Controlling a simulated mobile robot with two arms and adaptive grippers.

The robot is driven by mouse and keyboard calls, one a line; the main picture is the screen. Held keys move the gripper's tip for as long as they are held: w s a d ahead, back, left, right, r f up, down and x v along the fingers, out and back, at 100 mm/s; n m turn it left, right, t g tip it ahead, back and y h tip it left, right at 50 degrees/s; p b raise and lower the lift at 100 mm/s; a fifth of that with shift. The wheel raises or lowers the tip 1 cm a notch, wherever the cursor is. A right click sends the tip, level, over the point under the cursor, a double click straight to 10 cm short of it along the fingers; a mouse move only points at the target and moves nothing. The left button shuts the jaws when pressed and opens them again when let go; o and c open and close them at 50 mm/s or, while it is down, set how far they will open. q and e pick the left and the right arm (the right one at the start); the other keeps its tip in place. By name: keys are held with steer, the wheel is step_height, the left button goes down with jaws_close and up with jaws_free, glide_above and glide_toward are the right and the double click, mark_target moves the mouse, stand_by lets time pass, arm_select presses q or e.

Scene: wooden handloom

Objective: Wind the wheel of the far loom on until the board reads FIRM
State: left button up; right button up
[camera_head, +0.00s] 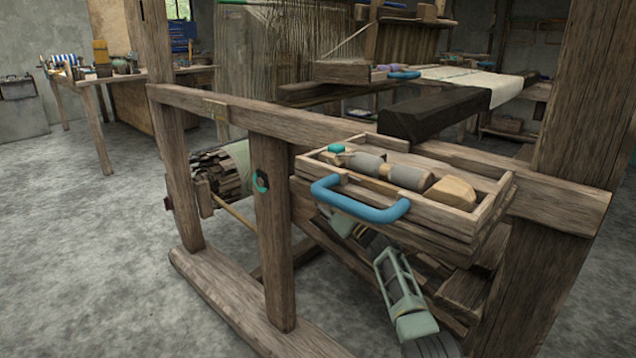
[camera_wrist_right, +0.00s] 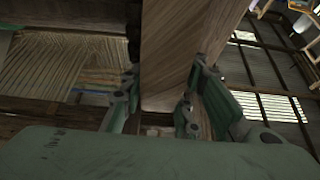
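In the head view, a wooden toothed wheel (camera_head: 222,174) sits low at the left of the loom frame, behind the front rail, beside a pale roll. A wooden rod (camera_head: 236,217) slants near it. I see no board with a readable word. My right arm comes up from the lower right under the tool tray; its gripper is hidden there. In the right wrist view my right gripper (camera_wrist_right: 165,88) has its fingers apart, with a wooden beam (camera_wrist_right: 170,50) between or behind them; contact is unclear. My left gripper is out of view.
A wooden tray (camera_head: 478,222) with a blue handle (camera_head: 358,203) and several tools projects from the front rail (camera_head: 330,134). A dark beam (camera_head: 433,113) and white cloth (camera_head: 470,80) lie behind. The floor at left is clear before a workbench (camera_head: 130,76).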

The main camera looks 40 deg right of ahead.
steer(key=o, duration=0.3)
steer(key=shift+o, duration=0.2)
steer(key=v, duration=0.7)
steer(key=shift+s, duration=0.25)
steer(key=shift+f, duration=0.15)
